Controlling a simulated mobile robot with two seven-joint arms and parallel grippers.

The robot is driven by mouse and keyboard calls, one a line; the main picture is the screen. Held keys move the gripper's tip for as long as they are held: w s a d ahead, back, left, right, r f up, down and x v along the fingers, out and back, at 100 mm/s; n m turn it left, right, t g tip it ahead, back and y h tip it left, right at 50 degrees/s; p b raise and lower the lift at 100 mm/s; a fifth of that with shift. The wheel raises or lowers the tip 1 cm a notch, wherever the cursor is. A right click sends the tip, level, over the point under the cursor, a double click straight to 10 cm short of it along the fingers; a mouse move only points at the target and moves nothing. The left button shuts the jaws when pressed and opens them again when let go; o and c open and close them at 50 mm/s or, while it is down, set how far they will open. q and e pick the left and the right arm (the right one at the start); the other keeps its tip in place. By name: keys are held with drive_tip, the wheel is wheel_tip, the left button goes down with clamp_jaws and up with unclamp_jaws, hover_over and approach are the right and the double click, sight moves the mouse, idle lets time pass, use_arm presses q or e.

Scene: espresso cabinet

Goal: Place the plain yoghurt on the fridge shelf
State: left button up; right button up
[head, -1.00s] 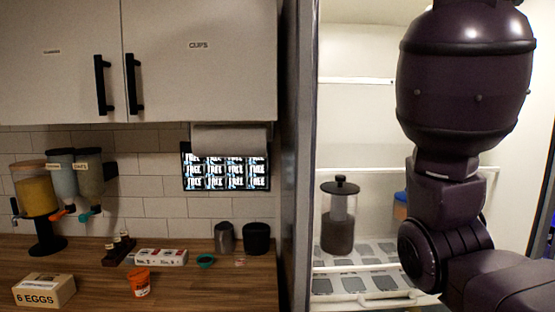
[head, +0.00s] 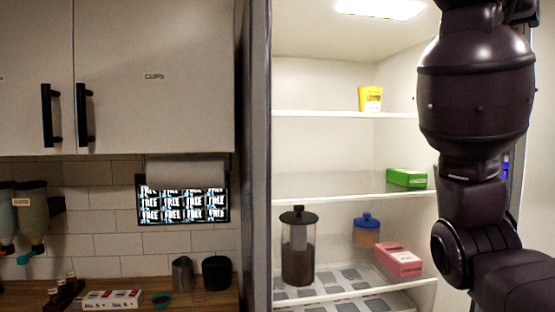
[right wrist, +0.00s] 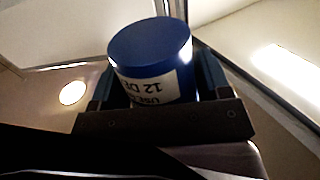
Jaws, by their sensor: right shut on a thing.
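In the right wrist view my right gripper (right wrist: 158,82) is shut on a tub with a blue top (right wrist: 150,45) and a white label with upside-down print, partly readable as "USE" and "12 DE". I take it to be the plain yoghurt, though its name is not readable. The gripper and tub cannot be made out in the head view, where my right arm fills the right side. The open fridge shows an upper shelf (head: 320,114), a middle shelf (head: 320,197) and a lower shelf (head: 375,292). My left gripper is not in view.
A yellow tub (head: 370,98) stands on the upper shelf and a green box (head: 407,178) on the middle one. The lower shelf holds a lidded press (head: 298,255), a blue-lidded jar (head: 367,232) and a pink box (head: 399,260). The left parts of the upper two shelves are clear.

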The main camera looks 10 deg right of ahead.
drive_tip(key=w+a+f+n+t+y, duration=0.1)
drive_tip(key=w+f+n+t+y, duration=0.15)
drive_tip(key=w+f, duration=1.05)
wheel_tip(320, 180, down, 30)
drive_tip(key=w+a+n+t+y, duration=0.1)
drive_tip(key=a+n+t+y, duration=0.1)
drive_tip(key=n+t+y, duration=0.5)
drive_tip(key=s+a+f+n+y, duration=0.2)
drive_tip(key=s+f+y, duration=0.3)
drive_tip(key=f, duration=0.6)
drive_tip(key=s+a+f+n+y, duration=0.15)
drive_tip(key=s+f+y, duration=0.25)
drive_tip(key=s+f, duration=0.55)
drive_tip(key=w+a+m+h, duration=0.1)
drive_tip(key=w+a+h, duration=0.2)
drive_tip(key=a, duration=0.9)
drive_tip(key=shift+a+f, duration=0.2)
drive_tip(key=shift+f, duration=0.25)
drive_tip(key=shift+g, duration=0.25)
drive_tip(key=shift+r, duration=0.1)
